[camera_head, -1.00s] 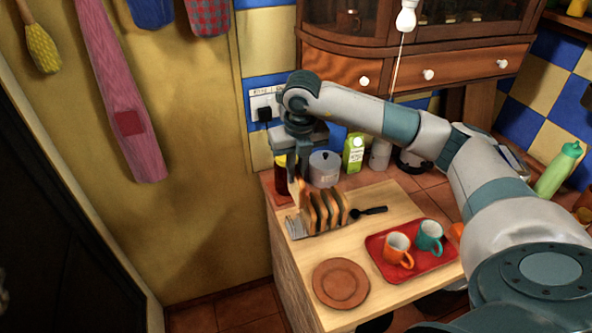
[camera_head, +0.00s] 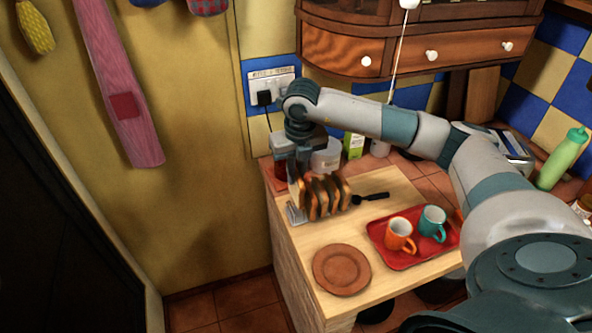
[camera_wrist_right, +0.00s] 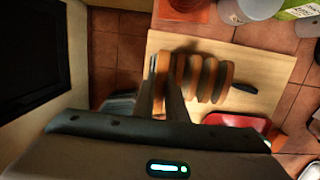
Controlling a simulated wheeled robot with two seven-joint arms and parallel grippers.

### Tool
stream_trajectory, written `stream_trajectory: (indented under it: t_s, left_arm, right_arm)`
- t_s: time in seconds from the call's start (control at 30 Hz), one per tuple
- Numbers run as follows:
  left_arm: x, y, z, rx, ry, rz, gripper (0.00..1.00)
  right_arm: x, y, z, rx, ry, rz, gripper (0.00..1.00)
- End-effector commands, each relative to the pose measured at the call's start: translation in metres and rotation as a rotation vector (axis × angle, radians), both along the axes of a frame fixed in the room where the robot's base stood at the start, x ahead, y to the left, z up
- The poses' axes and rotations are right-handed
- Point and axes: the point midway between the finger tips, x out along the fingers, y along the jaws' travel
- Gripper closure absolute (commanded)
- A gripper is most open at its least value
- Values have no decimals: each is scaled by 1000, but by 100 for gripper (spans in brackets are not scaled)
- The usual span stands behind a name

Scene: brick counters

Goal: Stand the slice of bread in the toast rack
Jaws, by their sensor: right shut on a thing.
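My right gripper (camera_head: 298,176) is shut on a slice of bread (camera_head: 297,194) and holds it upright at the left end of the toast rack (camera_head: 294,213). In the right wrist view the held slice (camera_wrist_right: 160,82) shows between the fingers, beside the other slices. Several browned slices (camera_head: 329,197) stand upright in the rack to its right. The rack's bare metal end shows at the left. I cannot tell whether the held slice's lower edge touches the rack. My left gripper is out of view.
The rack stands on a pale wooden board (camera_head: 385,197). A black-handled utensil (camera_head: 371,198) lies right of it. A red tray (camera_head: 408,258) with an orange mug (camera_head: 399,234) and a teal mug (camera_head: 432,222), and a brown plate (camera_head: 341,270), are nearer. Jars stand behind.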

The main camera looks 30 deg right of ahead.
Motion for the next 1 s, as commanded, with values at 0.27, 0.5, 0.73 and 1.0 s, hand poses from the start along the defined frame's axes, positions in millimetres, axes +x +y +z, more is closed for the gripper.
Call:
stream_trajectory:
  t_s: [0.27,0.5,0.73,1.0]
  left_arm:
    - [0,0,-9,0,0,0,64]
    - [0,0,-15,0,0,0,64]
    - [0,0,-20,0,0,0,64]
    - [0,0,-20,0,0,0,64]
  right_arm:
    - [0,0,-19,0,1,0,100]
    - [0,0,-33,0,0,0,100]
    - [0,0,-34,1,-1,0,100]
    - [0,0,-33,0,0,0,100]
